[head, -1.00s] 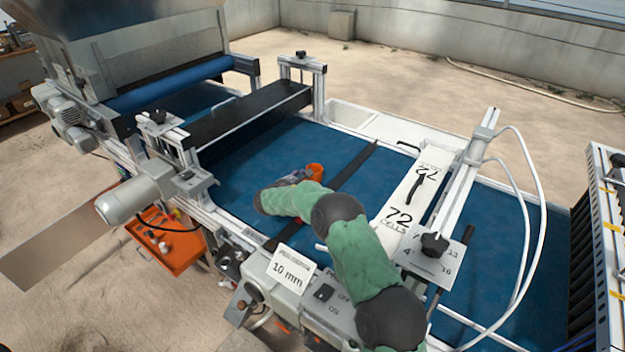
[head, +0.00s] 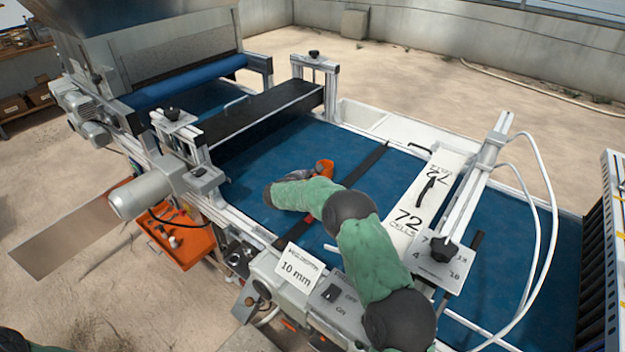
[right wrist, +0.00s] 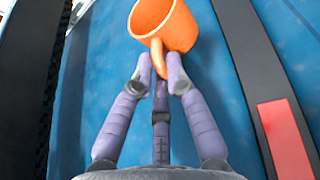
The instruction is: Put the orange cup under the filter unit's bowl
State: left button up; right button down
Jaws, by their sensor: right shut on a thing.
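The orange cup (head: 324,168) is over the blue belt in the head view, just beyond my right gripper (head: 310,174). In the right wrist view the cup (right wrist: 166,24) is at the top, with its handle toward me. The fingers of my right gripper (right wrist: 163,75) are closed on the handle. The cup looks close to the belt; I cannot tell if it touches. No filter unit or bowl can be made out in these views. My left gripper is not in view.
A black crossbar unit (head: 262,115) spans the blue belt (head: 400,180) at the left. A dark strip (head: 365,163) crosses the belt right of the cup, and a white "72 cells" plate (head: 428,200) stands further right. An orange tray (head: 186,243) with small items hangs at the front left.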

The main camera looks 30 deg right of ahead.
pick_arm(q)
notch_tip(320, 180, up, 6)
jog(key=p, duration=0.5)
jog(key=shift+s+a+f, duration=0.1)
pick_arm(e)
jog(key=s+a+r, duration=0.7)
jog(key=s+r, duration=0.4)
jog(key=s, duration=0.1)
